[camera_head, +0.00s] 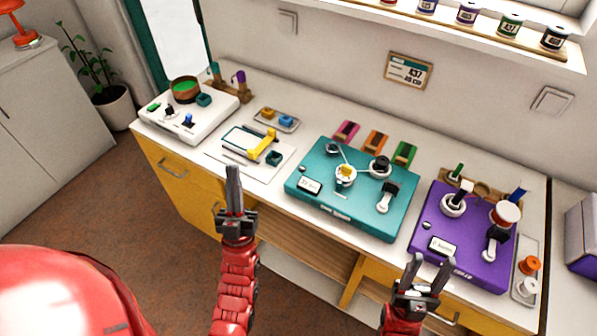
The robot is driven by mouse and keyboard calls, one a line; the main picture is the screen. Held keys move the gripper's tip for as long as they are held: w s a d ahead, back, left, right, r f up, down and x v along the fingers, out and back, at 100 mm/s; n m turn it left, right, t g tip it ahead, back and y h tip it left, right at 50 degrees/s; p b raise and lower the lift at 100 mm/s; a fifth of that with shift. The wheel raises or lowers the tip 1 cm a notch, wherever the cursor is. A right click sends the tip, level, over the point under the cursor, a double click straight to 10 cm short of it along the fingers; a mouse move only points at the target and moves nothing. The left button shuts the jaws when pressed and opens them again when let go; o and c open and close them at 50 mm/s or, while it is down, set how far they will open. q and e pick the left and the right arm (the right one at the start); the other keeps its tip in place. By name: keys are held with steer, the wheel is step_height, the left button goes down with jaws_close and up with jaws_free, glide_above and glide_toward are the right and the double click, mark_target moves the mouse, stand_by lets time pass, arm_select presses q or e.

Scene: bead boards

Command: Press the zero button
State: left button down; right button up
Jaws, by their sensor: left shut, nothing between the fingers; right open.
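A white device (212,122) with a green-topped round bowl (185,88) stands at the left end of the counter. On it are a small green button-like piece (154,107), a black knob (168,111) and a blue-topped knob (188,120). No label reading zero is legible, so I cannot tell which part is the zero button. My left gripper (234,178) is shut and empty, pointing up in front of the counter, apart from the device and to its right. My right gripper (431,266) is open and empty, in front of the purple board (431,222).
A teal board (313,165) with knobs and a small cup stands mid-counter. A white tray with a yellow piece (264,146) lies left of it. Spools (529,265) stand at the far right. Colored blocks (375,140) lie behind the teal board. A shelf (470,22) hangs above.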

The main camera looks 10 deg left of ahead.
arm_select(q)
steer(key=w+a+f+g+h+b, duration=0.1)
steer(key=w+a+f+g+b, duration=0.2)
steer(key=w, duration=0.4)
steer(key=w+a+f+g+h+b, duration=0.1)
steer(key=w+a+f+g+b, duration=0.15)
steer(key=w+g, duration=0.4)
steer(key=d+f+m+g+h+b, duration=0.3)
steer(key=d+f+m+g+h, duration=0.3)
steer(key=d+f, duration=0.4)
steer(key=shift+w+f+h, duration=0.2)
steer(key=shift+f+h, duration=0.15)
steer(key=shift+h, duration=0.35)
steer(key=shift+g, duration=0.25)
steer(key=p, duration=0.2)
glide_above(298, 175)
steer(key=shift+s+a+f, duration=0.1)
steer(key=shift+s+f, duration=0.05)
steer(key=shift+f, duration=0.35)
steer(key=shift+s+f, duration=0.15)
steer(key=shift+f, duration=0.35)
steer(key=f, duration=0.1)
steer(key=f+p, duration=0.1)
steer(key=f, duration=0.1)
steer(key=shift+w+f, duration=0.2)
steer(key=shift+w, duration=0.15)
steer(key=shift+f, duration=0.55)
